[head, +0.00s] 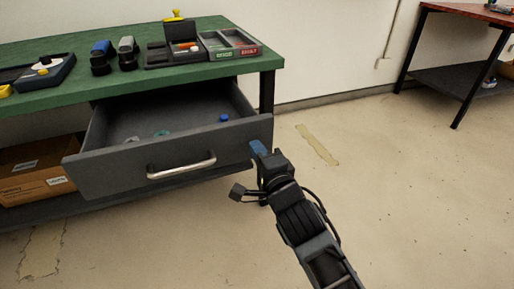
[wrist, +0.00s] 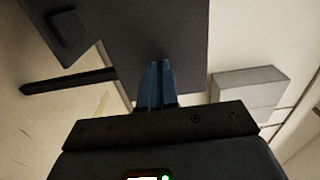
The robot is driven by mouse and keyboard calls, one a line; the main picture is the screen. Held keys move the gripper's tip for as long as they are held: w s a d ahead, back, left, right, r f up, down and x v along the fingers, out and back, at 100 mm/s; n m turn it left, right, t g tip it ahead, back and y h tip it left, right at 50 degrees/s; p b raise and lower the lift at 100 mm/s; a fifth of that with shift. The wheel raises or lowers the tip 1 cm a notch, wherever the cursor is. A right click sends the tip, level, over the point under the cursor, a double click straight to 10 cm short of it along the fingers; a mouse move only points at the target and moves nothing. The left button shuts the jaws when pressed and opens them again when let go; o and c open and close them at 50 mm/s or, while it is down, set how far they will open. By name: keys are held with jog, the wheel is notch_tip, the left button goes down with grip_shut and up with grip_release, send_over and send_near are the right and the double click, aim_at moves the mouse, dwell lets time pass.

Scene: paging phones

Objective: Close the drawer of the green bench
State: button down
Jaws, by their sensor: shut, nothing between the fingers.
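The green bench (head: 150,83) stands at the left of the head view. Its grey drawer (head: 110,174) hangs open under the top, with a silver bar handle (head: 182,168) on its front. A few small items lie inside, one of them blue (head: 224,117). My gripper (head: 257,148) is at the right end of the drawer front, its blue fingers together and empty. In the wrist view the fingers (wrist: 156,82) overlap a dark grey panel (wrist: 165,32), likely the drawer front. I cannot tell whether they touch it.
On the bench top are phones (head: 102,57), trays (head: 230,44) and a yellow-knobbed device (head: 175,16). A cardboard box (head: 35,170) sits on the lower shelf. A dark bench leg (head: 267,92) stands behind my gripper. Another table (head: 470,10) is far right; the floor between is clear.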

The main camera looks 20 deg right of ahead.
jog(key=shift+w, duration=0.35)
